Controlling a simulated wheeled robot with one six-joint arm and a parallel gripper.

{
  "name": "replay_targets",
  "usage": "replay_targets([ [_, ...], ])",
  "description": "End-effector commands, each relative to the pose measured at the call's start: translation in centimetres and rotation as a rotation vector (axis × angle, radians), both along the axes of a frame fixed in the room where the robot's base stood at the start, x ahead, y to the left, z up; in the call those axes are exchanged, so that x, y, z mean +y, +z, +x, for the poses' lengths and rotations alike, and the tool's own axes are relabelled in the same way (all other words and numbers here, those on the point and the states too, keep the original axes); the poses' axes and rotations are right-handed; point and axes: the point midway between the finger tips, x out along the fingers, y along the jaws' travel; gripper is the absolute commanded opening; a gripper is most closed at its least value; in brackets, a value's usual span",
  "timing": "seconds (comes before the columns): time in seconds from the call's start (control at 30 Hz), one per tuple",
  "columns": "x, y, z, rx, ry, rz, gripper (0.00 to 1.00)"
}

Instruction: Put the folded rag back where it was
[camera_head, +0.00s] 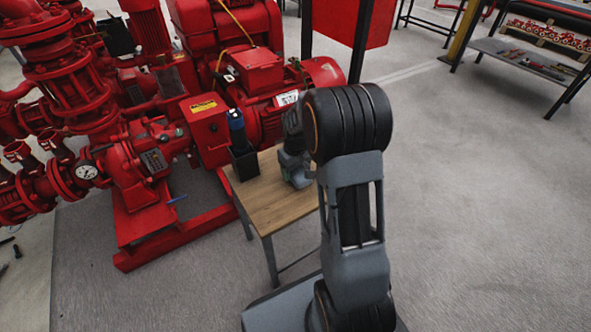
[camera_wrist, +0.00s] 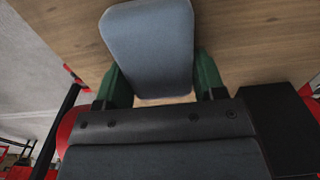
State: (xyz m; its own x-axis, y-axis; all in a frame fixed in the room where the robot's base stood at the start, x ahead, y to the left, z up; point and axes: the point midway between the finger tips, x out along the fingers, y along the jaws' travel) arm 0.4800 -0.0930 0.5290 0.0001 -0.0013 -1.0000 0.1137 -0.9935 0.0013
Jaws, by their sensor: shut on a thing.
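In the wrist view, the folded rag (camera_wrist: 150,48) is a flat grey-blue pad with rounded corners. My gripper (camera_wrist: 160,78) has its green fingers on either side of it and is shut on it. The wooden tabletop (camera_wrist: 245,45) lies behind the rag; I cannot tell whether the rag touches it. In the head view, the small table (camera_head: 262,205) stands in front of the red pumpset, and the rag cannot be made out. My arm hides the table's right part.
A black holder (camera_head: 243,163) with a blue-topped item (camera_head: 236,127) stands on the table's left side. The red pumpset (camera_head: 205,128) is close behind the table. Open floor (camera_head: 480,210) lies to the right.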

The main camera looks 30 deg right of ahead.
Motion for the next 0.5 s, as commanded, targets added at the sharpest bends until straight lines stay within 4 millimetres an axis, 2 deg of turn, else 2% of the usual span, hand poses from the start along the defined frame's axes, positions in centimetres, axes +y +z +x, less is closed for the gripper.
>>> replay_targets([
  [0.03,0.01,-0.26,-0.01,0.001,0.0,0.0,0.49],
  [0.07,0.0,-0.21,-0.01,0.0,0.0,0.0,0.65],
  [0.3,0.0,-0.16,-0.01,0.0,0.0,0.0,0.88],
  [0.5,0.0,-0.15,-0.01,0.0,0.0,0.0,0.89],
])
